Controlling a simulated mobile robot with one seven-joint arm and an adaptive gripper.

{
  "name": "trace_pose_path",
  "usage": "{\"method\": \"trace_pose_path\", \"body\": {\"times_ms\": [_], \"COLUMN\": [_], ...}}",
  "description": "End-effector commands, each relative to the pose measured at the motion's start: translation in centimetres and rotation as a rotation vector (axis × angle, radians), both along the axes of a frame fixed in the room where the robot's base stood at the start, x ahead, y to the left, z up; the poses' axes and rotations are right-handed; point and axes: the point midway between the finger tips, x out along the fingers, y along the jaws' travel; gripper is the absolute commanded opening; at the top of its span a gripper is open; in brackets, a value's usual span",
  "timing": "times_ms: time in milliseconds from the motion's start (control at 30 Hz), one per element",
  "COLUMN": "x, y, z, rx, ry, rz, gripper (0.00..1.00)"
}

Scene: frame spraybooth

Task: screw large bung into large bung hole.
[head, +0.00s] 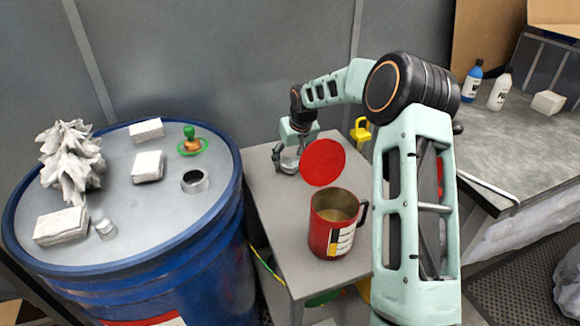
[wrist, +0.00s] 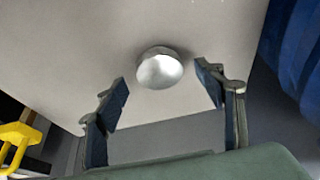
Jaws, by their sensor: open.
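The large bung, a round silvery metal piece (wrist: 160,69), lies on the grey side table (head: 262,190). In the wrist view it sits between and just beyond the tips of my open gripper (wrist: 162,84), with a gap to each finger. In the head view my gripper (head: 287,158) is low over the far left of the table and mostly hides the bung. The large bung hole, a raised metal ring with a dark opening (head: 195,181), is on the right part of the blue drum's grey lid (head: 130,200). It is open and unobstructed.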

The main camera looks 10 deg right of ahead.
Motion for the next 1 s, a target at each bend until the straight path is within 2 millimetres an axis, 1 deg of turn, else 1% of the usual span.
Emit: {"method": "trace_pose_path", "body": {"times_ms": [33,133,233,433,833,867,1000], "x": [0.2,0.6,0.7,0.7,0.7,0.7,0.7], "y": [0.1,0.2,0.2,0.1,0.1,0.1,0.1], "z": [-0.8,-1.5,-1.8,-1.8,-1.8,-1.8,-1.7], "rx": [0.001,0.001,0.001,0.001,0.0,0.001,0.001], "ry": [0.002,-0.001,-0.001,-0.001,0.0,-0.001,-0.001], "rz": [0.001,-0.001,-0.001,-0.001,-0.001,-0.001,-0.001], "gripper": [0.63,0.63,0.63,0.62,0.18,0.17,0.17]}}
